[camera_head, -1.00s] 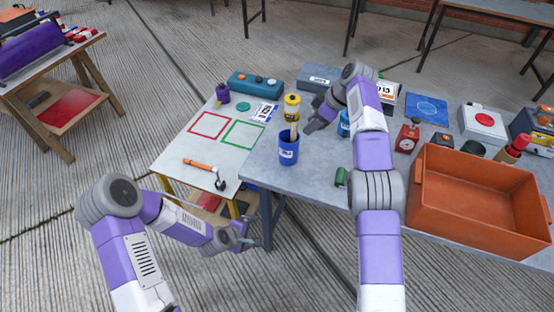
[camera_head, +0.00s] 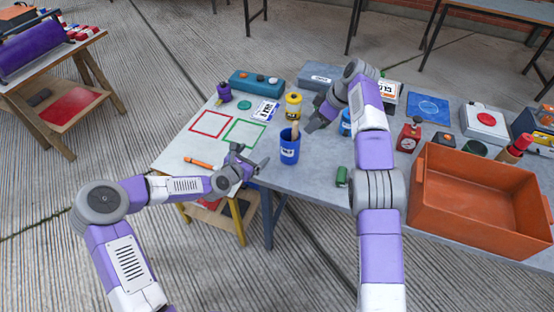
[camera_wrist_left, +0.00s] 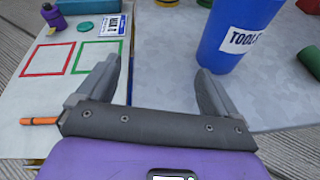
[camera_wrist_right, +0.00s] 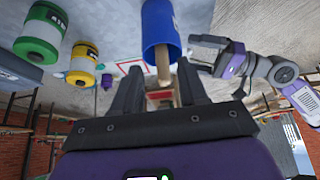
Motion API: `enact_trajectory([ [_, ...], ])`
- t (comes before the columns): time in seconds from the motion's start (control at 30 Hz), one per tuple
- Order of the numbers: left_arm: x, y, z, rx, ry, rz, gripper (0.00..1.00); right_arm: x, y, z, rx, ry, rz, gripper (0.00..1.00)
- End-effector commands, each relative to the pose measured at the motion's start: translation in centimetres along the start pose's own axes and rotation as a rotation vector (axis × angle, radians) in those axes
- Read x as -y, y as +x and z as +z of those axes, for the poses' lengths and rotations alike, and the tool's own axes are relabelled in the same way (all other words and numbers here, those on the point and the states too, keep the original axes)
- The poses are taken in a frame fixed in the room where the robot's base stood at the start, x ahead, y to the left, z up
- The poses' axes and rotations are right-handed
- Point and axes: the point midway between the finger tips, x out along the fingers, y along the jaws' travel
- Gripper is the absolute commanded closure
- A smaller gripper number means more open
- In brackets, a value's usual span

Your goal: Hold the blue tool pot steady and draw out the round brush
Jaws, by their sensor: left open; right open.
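The blue tool pot (camera_head: 289,150) stands upright on the grey table near its left end. A pale wooden handle (camera_head: 295,131) sticks out of its top; its lower end is hidden inside. My left gripper (camera_head: 254,160) is open and empty, just left of the pot. In the left wrist view the labelled pot (camera_wrist_left: 235,42) stands beyond the right finger, not between the fingers. My right gripper (camera_head: 311,122) is open, just right of the handle. In the right wrist view, the handle (camera_wrist_right: 164,66) shows between its open fingers, below the blue pot (camera_wrist_right: 160,22); contact is unclear.
A yellow pot (camera_head: 293,106) and a blue container (camera_head: 345,124) stand behind the tool pot. A green cylinder (camera_head: 342,176) lies to its right. A large orange crate (camera_head: 480,222) fills the table's right. An orange-handled tool (camera_head: 200,163) lies on the white left table.

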Motion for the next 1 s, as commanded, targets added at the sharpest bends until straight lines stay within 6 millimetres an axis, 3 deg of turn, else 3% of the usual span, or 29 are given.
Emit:
enact_trajectory([
  [0.1, 4.3, 1.4, 1.0, -0.021, -0.027, -0.123, 0.06, 0.0, 0.0, 0.0, 0.000, 0.000, 0.000, 0.57],
  [0.3, 7.9, 2.1, 2.0, -0.034, -0.047, -0.229, 0.06, 0.0, 0.0, 0.0, 0.000, 0.000, 0.000, 0.57],
  [0.47, 8.7, 3.5, 2.1, -0.035, -0.049, -0.243, 0.06, 0.0, 0.0, 0.0, 0.000, 0.000, 0.000, 0.57],
  [0.8, 9.7, 8.0, 1.9, -0.036, -0.049, -0.240, 0.06, 0.0, 0.0, 0.0, 0.000, 0.000, 0.000, 0.57],
  [1.0, 9.9, 9.2, 1.8, -0.036, -0.048, -0.239, 0.06, 0.0, 0.0, 0.0, 0.000, 0.000, 0.000, 0.57],
])
